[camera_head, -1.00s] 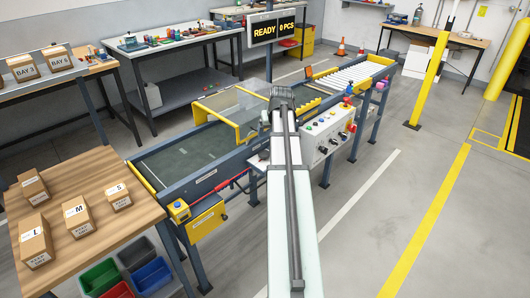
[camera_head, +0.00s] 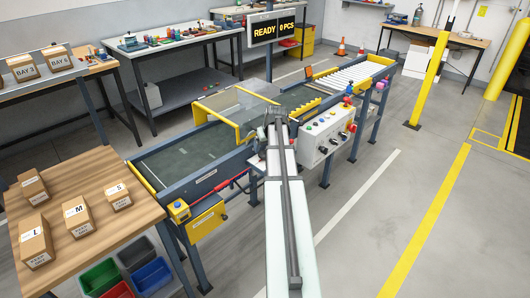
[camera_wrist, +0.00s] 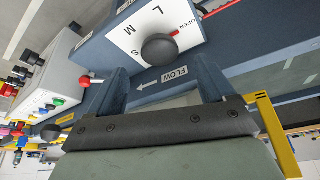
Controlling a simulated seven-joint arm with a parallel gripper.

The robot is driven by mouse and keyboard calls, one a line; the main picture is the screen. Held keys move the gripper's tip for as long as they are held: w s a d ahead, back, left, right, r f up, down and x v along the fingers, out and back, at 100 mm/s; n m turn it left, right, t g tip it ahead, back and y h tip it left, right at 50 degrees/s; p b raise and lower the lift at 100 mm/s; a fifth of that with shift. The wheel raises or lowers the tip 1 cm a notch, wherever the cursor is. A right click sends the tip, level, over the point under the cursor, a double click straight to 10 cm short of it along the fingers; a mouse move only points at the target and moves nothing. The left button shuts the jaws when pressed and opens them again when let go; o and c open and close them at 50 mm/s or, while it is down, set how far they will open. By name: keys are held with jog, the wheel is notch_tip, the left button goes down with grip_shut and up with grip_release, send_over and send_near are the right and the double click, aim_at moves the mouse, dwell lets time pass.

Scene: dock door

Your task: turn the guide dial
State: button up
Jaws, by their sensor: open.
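The guide dial is a round black knob (camera_wrist: 159,48) on a white plate (camera_wrist: 135,30) marked S, M, L and OPEN, seen in the wrist view. A red mark beside the knob lies on the OPEN side. My gripper (camera_wrist: 160,78) is open, its two dark fingers reaching toward the dial. The knob shows between and beyond the fingertips, and no contact is visible. In the head view my arm ends at the near side of the conveyor (camera_head: 195,160), and the dial cannot be made out there.
A control box (camera_head: 325,138) with several buttons and knobs stands right of my arm; it also shows in the wrist view (camera_wrist: 45,80). A yellow-framed clear guard (camera_head: 235,108) spans the conveyor. A wooden table (camera_head: 88,250) holds cartons.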

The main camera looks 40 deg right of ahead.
aim_at(265, 153)
jog(key=shift+x, duration=2.5)
jog(key=shift+c, duration=0.4)
jog(key=c, duration=1)
jog(key=shift+o, duration=0.2)
jog(key=n, duration=0.2)
jog(key=n+y, duration=0.1)
jog(key=shift+d+n+y, duration=0.2)
jog(key=shift+n+y, duration=0.1)
jog(key=shift+n, duration=0.1)
jog(key=n+y, duration=0.1)
jog(key=n, duration=0.3)
jog(key=shift+d+n+y, duration=0.15)
jog(key=shift+n+y, duration=0.25)
